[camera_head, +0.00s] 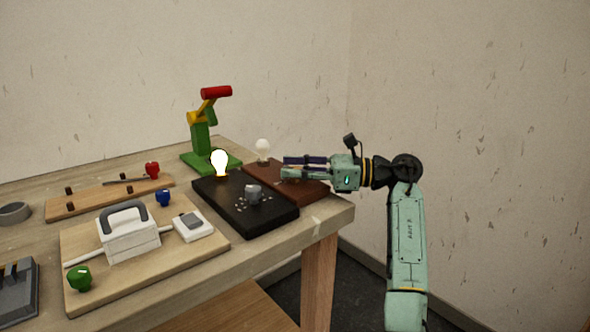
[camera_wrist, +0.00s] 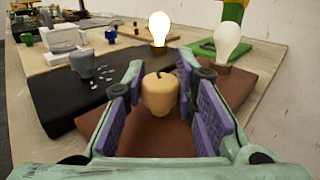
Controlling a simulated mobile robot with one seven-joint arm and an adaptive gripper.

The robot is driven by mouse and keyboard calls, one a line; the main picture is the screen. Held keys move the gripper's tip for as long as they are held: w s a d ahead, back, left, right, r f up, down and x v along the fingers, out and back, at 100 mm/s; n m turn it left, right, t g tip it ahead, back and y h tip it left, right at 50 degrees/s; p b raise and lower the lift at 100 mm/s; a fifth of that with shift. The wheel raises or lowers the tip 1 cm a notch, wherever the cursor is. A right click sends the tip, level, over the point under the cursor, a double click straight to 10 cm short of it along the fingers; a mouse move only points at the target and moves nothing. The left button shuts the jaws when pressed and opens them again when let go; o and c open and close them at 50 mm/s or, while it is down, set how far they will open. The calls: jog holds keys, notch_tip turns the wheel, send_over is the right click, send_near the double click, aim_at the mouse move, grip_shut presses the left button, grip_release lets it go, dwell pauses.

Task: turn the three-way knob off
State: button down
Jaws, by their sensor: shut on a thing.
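A tan knob (camera_wrist: 160,98) with a dark mark on its top stands on the brown board (camera_wrist: 160,136). My gripper (camera_head: 284,168) is shut on this knob, with purple pads on both sides of it in the wrist view. The fingers hide the knob in the head view. The bulb (camera_wrist: 227,42) at the back of the brown board is pale and unlit. A grey knob (camera_head: 253,193), ringed by pale marks, stands on the black board (camera_head: 222,203) beside it. The bulb (camera_head: 219,163) on the black board glows brightly. The frames do not label which knob is three-way.
A white block with a grey handle (camera_head: 128,240) and red, blue and green knobs lie to the left. The table's edge is close on the right.

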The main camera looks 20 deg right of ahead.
jog(key=shift+f, duration=0.1)
jog(key=c, duration=1.3)
grip_release()
jog(key=v, duration=1.2)
